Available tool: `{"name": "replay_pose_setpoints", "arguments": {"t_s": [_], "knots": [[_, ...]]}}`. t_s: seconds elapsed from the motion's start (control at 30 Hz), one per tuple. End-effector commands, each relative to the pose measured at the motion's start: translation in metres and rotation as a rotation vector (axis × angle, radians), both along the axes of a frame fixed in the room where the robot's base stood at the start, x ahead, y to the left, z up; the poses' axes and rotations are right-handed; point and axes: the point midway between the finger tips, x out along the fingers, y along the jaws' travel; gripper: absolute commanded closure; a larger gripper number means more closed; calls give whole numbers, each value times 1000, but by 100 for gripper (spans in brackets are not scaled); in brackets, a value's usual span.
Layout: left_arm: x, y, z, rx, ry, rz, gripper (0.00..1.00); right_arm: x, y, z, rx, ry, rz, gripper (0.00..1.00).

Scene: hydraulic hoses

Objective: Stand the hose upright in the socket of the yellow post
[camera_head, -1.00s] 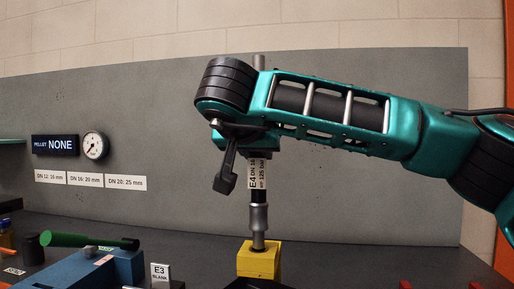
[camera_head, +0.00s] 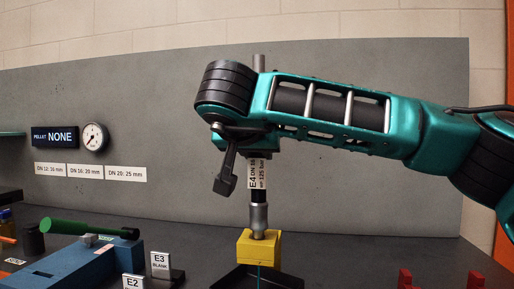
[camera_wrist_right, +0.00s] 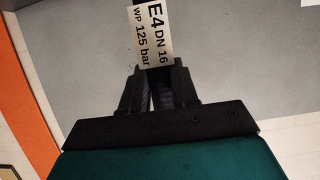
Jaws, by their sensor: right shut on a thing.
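The hose (camera_head: 258,196) stands upright, black with metal end fittings and a white E4 DN 16 label, which also shows in the right wrist view (camera_wrist_right: 152,32). My right gripper (camera_wrist_right: 163,88) is shut on it just below the label in that view; in the head view my right arm hides most of the grip. The hose's upper metal end (camera_head: 259,62) rises behind my arm. Its lower collar meets the top of the yellow post (camera_head: 259,248), and the narrow tip is hidden in the socket. My left gripper is not in view.
A dark tray (camera_head: 228,280) sits in front of the post. A blue block (camera_head: 75,268) with a green-handled tool (camera_head: 80,239) lies left, near the E3 stand (camera_head: 160,264). Red pieces (camera_head: 476,281) stand right. A grey panel (camera_head: 370,190) rises behind.

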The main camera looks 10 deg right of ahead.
Motion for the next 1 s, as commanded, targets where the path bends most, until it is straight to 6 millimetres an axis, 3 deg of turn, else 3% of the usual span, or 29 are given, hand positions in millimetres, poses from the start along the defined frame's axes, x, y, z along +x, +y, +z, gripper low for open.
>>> {"name": "replay_pose_setpoints", "arguments": {"t_s": [0.23,0.27,0.57,0.9,1.0], "knots": [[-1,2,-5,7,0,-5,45,0,0,-5,1,-5,0,100],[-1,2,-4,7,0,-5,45,0,0,-4,1,-5,0,69],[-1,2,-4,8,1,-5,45,0,0,-5,0,-1,0,41],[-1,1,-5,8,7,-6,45,0,0,-7,-1,3,0,41],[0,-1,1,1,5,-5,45,-13,6,2,-1,-1,3,41]]}}
